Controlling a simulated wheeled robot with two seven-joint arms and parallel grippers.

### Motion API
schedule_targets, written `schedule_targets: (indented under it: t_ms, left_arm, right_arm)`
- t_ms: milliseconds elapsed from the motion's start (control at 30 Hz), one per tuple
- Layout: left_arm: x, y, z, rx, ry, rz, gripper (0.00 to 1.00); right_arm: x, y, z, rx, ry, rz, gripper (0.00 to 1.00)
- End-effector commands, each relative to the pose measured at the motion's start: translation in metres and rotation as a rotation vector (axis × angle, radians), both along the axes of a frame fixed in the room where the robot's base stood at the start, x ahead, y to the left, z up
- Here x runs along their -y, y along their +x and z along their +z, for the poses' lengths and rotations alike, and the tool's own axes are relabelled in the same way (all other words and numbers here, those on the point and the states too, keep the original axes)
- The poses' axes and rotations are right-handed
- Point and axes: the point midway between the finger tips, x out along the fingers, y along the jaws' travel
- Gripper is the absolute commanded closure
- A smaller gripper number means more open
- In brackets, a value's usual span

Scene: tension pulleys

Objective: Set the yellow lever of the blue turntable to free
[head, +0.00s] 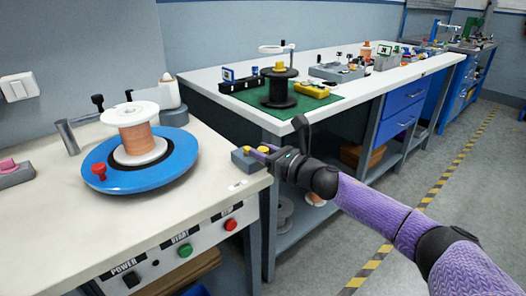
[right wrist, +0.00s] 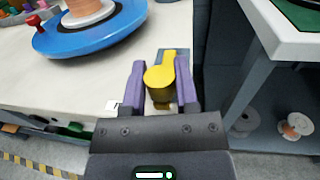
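The blue turntable (head: 141,175) lies on the left bench and carries a white spool wound with copper wire (head: 136,130). A red knob (head: 99,171) stands on its rim. The yellow lever (right wrist: 158,82) sits on a small grey-blue block (head: 241,160) at the bench's right edge, right of the turntable. In the right wrist view its round end points toward my gripper. My right gripper (head: 262,150) has its two purple fingers on either side of the lever, apart, with what look like narrow gaps. In the head view the fingers partly hide the lever. My left gripper is not in view.
The bench front has a black, a green (head: 185,250) and a red button (head: 230,224). A second bench with a green mat (head: 322,102) and a black spool stands behind my right arm. A black lever post (head: 98,102) stands behind the turntable. The floor on the right is clear.

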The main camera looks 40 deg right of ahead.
Motion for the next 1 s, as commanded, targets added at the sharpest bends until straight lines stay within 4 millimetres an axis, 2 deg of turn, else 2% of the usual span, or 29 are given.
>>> schedule_targets:
  t_ms: [33,133,533,1000]
  left_arm:
    - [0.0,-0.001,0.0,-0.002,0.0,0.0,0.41]
    - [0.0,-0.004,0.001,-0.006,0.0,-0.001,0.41]
    - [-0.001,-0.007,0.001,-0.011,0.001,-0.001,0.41]
    - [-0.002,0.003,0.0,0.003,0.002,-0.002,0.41]
  right_arm:
    - [0.0,0.0,0.0,0.0,0.0,0.0,0.79]
    - [0.0,0.0,0.0,0.0,0.0,-0.001,1.0]
    - [0.0,0.0,0.0,0.0,0.0,-0.001,1.0]
    - [0.0,0.0,0.0,0.0,0.0,-0.001,1.0]
